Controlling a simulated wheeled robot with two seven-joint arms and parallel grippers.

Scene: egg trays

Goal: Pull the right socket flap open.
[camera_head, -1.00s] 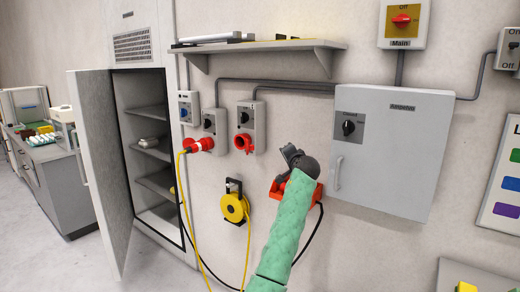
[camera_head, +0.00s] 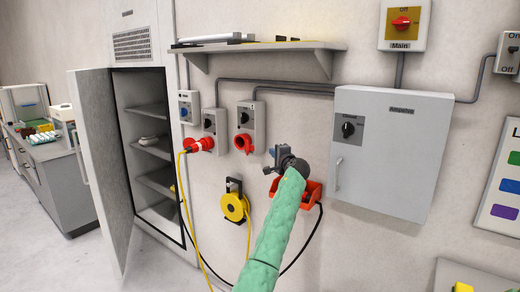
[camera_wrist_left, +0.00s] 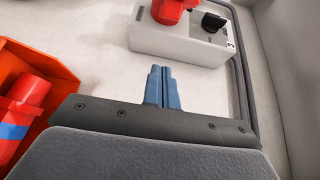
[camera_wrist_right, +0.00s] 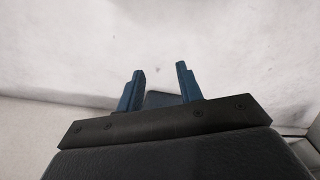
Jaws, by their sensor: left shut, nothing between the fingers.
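The right socket (camera_head: 259,121) is a grey wall box with a black switch and a red round socket flap (camera_head: 243,144) low on its front. The flap looks shut, though small in the head view. My left gripper (camera_head: 269,160) is to the right of the socket and a little lower, apart from it. In the left wrist view its blue fingers (camera_wrist_left: 161,72) are together and empty, with the socket box (camera_wrist_left: 178,43) and red flap (camera_wrist_left: 170,10) beyond them. My right gripper (camera_wrist_right: 160,70) is open and empty before a plain pale surface; it is outside the head view.
The left socket (camera_head: 209,123) holds a red plug (camera_head: 200,145) with a yellow cable. A yellow cable reel (camera_head: 235,208) hangs below. An orange-red bin (camera_head: 310,192) is behind my left arm. A grey cabinet (camera_head: 390,155) is at right, a shelf (camera_head: 260,46) above.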

